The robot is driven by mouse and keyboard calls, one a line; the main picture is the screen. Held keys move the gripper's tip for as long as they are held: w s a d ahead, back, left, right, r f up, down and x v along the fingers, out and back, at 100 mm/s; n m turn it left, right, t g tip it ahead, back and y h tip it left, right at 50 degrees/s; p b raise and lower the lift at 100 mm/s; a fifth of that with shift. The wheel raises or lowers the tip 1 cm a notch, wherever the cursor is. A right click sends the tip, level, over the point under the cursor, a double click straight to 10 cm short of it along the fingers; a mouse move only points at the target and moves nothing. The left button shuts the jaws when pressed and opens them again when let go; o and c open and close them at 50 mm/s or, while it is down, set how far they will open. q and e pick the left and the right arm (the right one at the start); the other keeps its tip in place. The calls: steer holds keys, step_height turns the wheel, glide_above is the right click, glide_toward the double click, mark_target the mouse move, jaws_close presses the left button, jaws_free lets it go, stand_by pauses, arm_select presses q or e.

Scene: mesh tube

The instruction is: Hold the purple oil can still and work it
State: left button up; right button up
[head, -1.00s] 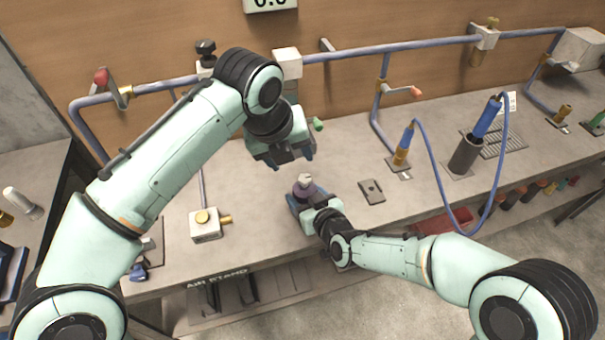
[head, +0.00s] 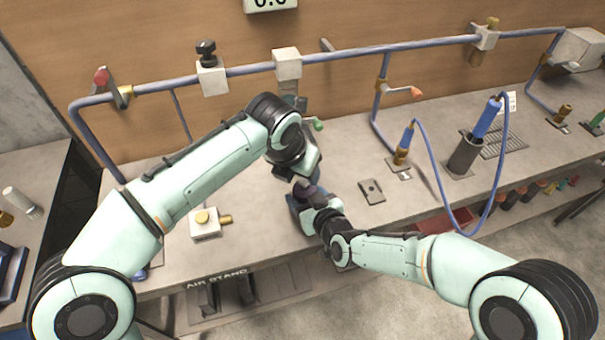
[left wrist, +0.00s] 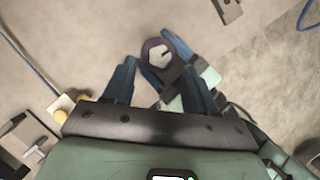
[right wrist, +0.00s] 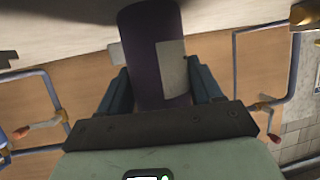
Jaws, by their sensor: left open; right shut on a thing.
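The purple oil can (right wrist: 141,50) stands upright on the bench, with a pale label on its side in the right wrist view. My right gripper (right wrist: 160,88) is shut around its body from the front. In the left wrist view the can shows from above as a purple ring (left wrist: 147,47) with a pale round top. My left gripper (left wrist: 160,78) is open, pointing down above the can, whose top lies near the gap between its fingers. In the head view my left gripper (head: 302,182) hides most of the can, and my right gripper (head: 305,205) sits low beside it.
A blue pipe (head: 385,48) with valves runs along the back wall. A pale block with a brass knob (head: 204,223) stands left of the can. A small dark plate (head: 372,191) lies to the right. A blue-handled tool (head: 487,118) stands in a dark holder farther right.

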mark_target(302, 181)
arm_select(q)
steer(key=shift+x, duration=1.75)
jaws_close()
